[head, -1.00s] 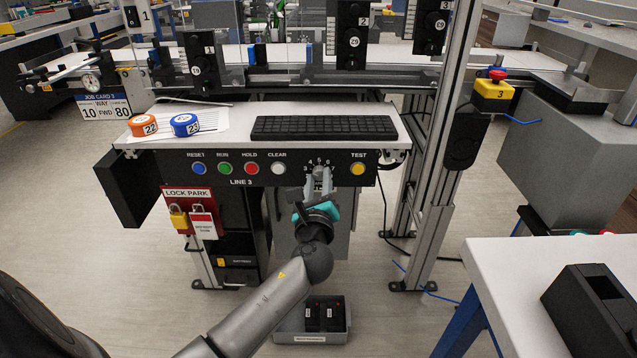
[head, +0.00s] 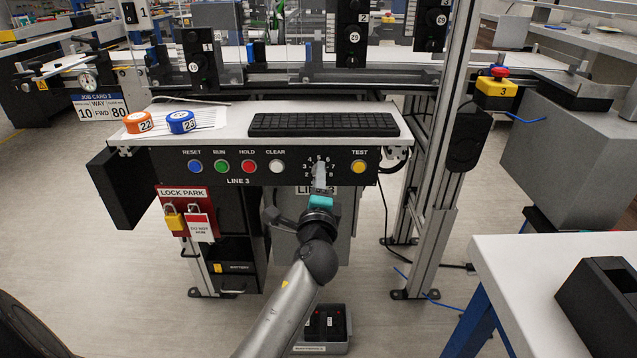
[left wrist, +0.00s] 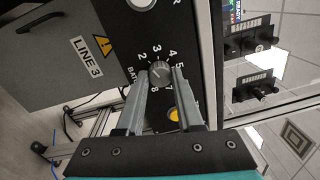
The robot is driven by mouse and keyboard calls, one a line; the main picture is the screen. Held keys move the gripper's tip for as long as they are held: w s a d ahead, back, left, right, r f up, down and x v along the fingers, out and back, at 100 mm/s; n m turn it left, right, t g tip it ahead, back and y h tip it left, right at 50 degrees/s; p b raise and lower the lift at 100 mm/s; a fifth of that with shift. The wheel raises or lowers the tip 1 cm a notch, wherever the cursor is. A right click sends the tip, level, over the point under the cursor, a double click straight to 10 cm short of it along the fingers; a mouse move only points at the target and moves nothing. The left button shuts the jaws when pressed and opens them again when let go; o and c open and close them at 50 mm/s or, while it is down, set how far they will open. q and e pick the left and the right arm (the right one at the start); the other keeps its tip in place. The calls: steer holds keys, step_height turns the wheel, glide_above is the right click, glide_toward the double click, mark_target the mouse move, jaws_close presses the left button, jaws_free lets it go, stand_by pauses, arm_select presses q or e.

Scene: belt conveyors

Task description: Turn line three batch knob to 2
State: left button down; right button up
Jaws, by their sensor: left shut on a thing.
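The line 3 panel (head: 220,168) is a black strip below the shelf, with a numbered dial at its right part. The batch knob (left wrist: 159,68) is a small grey round knob inside the ring of numbers. In the left wrist view, 2, 3, 4, 5, 7 and 8 are readable around it. My left gripper (head: 319,172) reaches up to the dial, and its fingers (left wrist: 160,75) are shut on the knob from both sides. In the head view the gripper hides the knob; I cannot tell surely which number it points at. My right gripper is not in view.
RESET, RUN, HOLD and CLEAR buttons sit left of the dial, and a yellow TEST button (head: 358,166) close to its right. A keyboard (head: 323,125) and two round pucks lie on the shelf above. A metal post (head: 440,170) stands to the right.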

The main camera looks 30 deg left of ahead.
arm_select(q)
steer(key=shift+n, duration=0.8)
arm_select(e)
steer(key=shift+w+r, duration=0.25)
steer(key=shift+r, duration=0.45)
arm_select(q)
steer(key=c, duration=0.5)
jaws_free()
steer(key=shift+c, duration=0.2)
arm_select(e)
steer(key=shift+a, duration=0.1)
